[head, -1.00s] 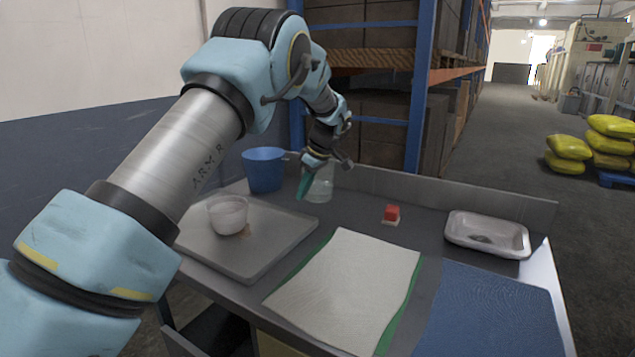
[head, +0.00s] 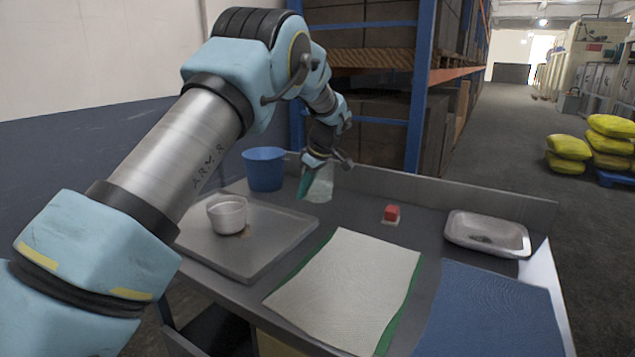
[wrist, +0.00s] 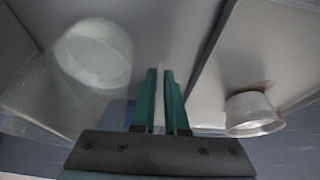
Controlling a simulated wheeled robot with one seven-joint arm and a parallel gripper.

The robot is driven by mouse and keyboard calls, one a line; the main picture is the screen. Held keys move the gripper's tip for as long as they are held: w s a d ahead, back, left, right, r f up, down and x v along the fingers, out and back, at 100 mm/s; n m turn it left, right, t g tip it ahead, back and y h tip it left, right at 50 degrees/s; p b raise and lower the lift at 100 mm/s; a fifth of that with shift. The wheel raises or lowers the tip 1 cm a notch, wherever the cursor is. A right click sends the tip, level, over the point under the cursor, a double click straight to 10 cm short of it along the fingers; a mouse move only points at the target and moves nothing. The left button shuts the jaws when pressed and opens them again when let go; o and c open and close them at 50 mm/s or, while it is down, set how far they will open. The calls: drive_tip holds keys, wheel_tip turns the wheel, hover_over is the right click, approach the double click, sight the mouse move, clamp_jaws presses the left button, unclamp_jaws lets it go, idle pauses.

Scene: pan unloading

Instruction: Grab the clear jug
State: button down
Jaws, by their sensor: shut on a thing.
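The clear jug (head: 321,187) is at the back of the table in the head view, just right of the green fingers. My gripper (head: 303,190) is shut on it from the left side. In the wrist view the jug (wrist: 97,55) is a see-through shape at left, and the green fingertips (wrist: 165,78) are close together with a thin strip between them. The exact part gripped is hard to make out. The jug's upper part is hidden by my gripper in the head view.
A blue bucket (head: 264,169) stands left of the jug. A white cup (head: 227,215) sits on a grey tray (head: 262,262) at front left.

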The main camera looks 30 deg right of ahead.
drive_tip(key=shift+a, duration=0.15)
idle(0.4)
drive_tip(key=shift+r, duration=0.95)
wheel_tip(320, 180, up, 26)
drive_tip(key=p, duration=0.1)
idle(0.6)
